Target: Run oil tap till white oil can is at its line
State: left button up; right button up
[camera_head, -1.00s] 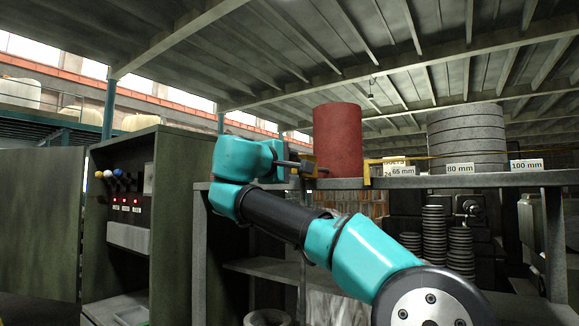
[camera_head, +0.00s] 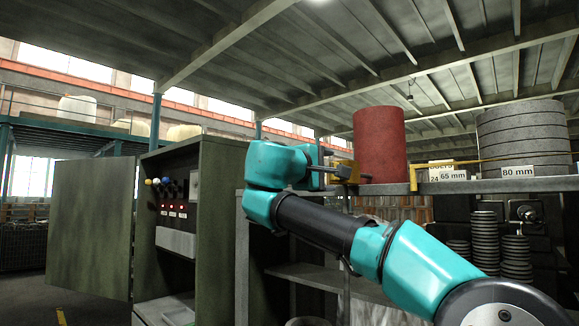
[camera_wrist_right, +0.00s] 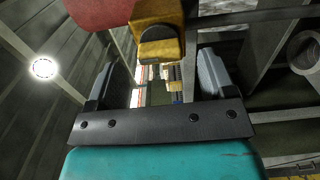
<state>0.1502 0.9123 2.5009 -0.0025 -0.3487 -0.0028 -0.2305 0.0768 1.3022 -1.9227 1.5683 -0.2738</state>
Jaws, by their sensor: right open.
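My right gripper (camera_head: 328,173) is at the end of the teal arm, level with the shelf top and left of the red drum (camera_head: 380,145). In the right wrist view my right gripper (camera_wrist_right: 158,78) has its two fingers apart. A yellow block (camera_wrist_right: 158,45) with a dark rounded part stands in front of the fingers; I cannot tell if they touch it. It also shows in the head view beside the drum (camera_head: 346,171). I cannot tell whether it is the oil tap. I cannot make out a white oil can or its line. My left gripper is out of view.
A green cabinet (camera_head: 220,220) with an open door (camera_head: 92,225) stands left, holding coloured knobs (camera_head: 168,184) and red lights. Grey rings (camera_head: 522,135) stand on the shelf (camera_head: 470,186) at right, behind size labels (camera_head: 518,172). Dark stacked discs (camera_head: 516,250) are below.

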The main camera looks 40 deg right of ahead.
jog(key=s+a, duration=0.2)
jog(key=a, duration=1.2)
jog(key=shift+a, duration=0.15)
